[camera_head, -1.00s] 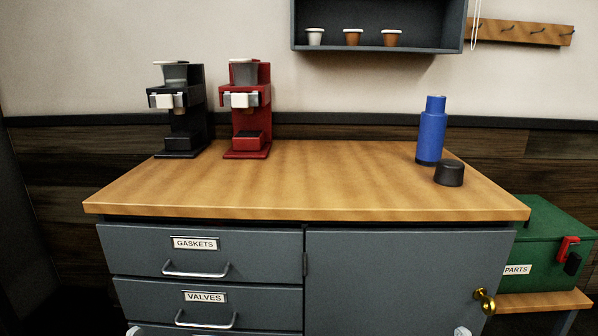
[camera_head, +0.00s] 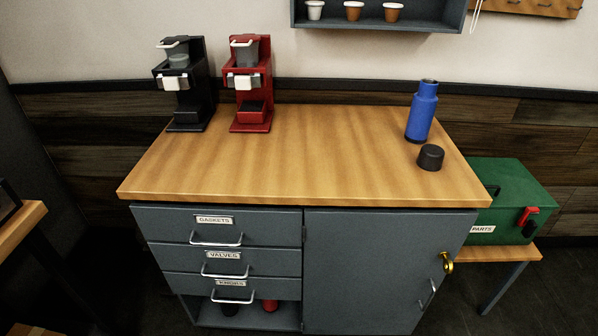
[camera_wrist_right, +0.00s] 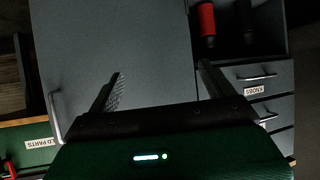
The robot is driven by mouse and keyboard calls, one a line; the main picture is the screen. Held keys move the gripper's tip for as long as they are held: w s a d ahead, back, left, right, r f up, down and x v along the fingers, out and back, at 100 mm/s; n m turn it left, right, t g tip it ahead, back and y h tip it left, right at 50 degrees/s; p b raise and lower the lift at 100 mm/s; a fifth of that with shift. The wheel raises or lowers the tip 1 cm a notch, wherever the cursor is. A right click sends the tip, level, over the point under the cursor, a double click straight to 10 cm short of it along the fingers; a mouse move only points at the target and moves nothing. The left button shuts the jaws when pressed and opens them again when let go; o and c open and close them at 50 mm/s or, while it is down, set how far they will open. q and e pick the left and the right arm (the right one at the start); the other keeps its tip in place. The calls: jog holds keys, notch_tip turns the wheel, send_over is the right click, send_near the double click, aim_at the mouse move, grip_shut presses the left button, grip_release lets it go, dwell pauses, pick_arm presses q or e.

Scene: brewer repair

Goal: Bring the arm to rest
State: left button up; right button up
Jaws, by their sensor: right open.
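My right gripper (camera_wrist_right: 160,76) shows in the right wrist view, open, its two fingers spread with nothing between them. It is in front of the grey cabinet door (camera_wrist_right: 110,50), apart from it as far as I can tell. Neither gripper shows in the head view, and my left gripper is in no frame. The grey cabinet with the wooden top (camera_head: 300,165) stands in front of me. Its gaskets, valves and knobs drawers and its door (camera_head: 375,270) look shut.
A black brewer (camera_head: 190,90), a red brewer (camera_head: 250,90), a blue flask (camera_head: 422,112) and a black cap (camera_head: 430,157) stand on the top. A green parts box (camera_head: 515,195) is at right. An open cubby holds a red item (camera_head: 270,305) and a black item (camera_head: 229,309).

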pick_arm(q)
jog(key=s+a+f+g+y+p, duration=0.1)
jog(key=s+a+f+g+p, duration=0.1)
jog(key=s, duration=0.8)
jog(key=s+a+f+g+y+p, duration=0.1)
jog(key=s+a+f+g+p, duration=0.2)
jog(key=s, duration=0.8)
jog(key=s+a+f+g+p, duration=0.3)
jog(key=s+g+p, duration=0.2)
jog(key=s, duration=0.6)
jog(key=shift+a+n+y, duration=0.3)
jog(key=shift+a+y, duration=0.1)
pick_arm(e)
jog(key=s+d+f+g+h, duration=0.1)
jog(key=s+d+f+g, duration=0.1)
jog(key=s, duration=0.8)
jog(key=s+d+f+g+h, duration=0.1)
jog(key=s+d+f+g, duration=0.2)
jog(key=s, duration=0.8)
jog(key=s+d+f+g, duration=0.3)
jog(key=s+g, duration=0.2)
jog(key=s, duration=0.6)
jog(key=shift+d+m+h, duration=0.3)
jog(key=shift+d+h, duration=0.1)
